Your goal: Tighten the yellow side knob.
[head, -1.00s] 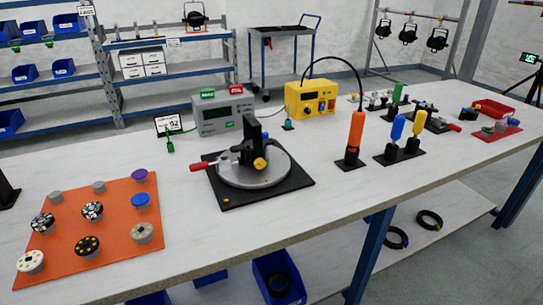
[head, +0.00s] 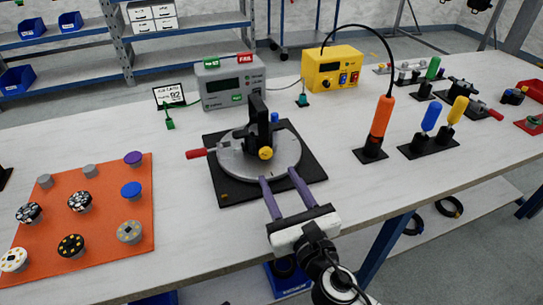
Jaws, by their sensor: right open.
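The yellow side knob (head: 265,153) sits low on the near side of a black upright bracket (head: 259,122). The bracket stands on a round grey plate (head: 234,165) on a black square base (head: 236,193). A red-handled lever (head: 196,154) sticks out to the left and a blue knob (head: 275,117) shows behind the bracket. My right gripper (head: 279,174) comes in from the front with its two long purple fingers spread. Its fingertips are over the near edge of the plate, just short of the yellow knob, with nothing between them. My left gripper is not in view.
An orange mat (head: 103,218) with several round pieces lies to the left. A grey meter (head: 231,84) and a yellow box (head: 332,70) stand behind. An orange-handled tool (head: 381,117) and blue and yellow handles stand right. White tabletop is clear between mat and base.

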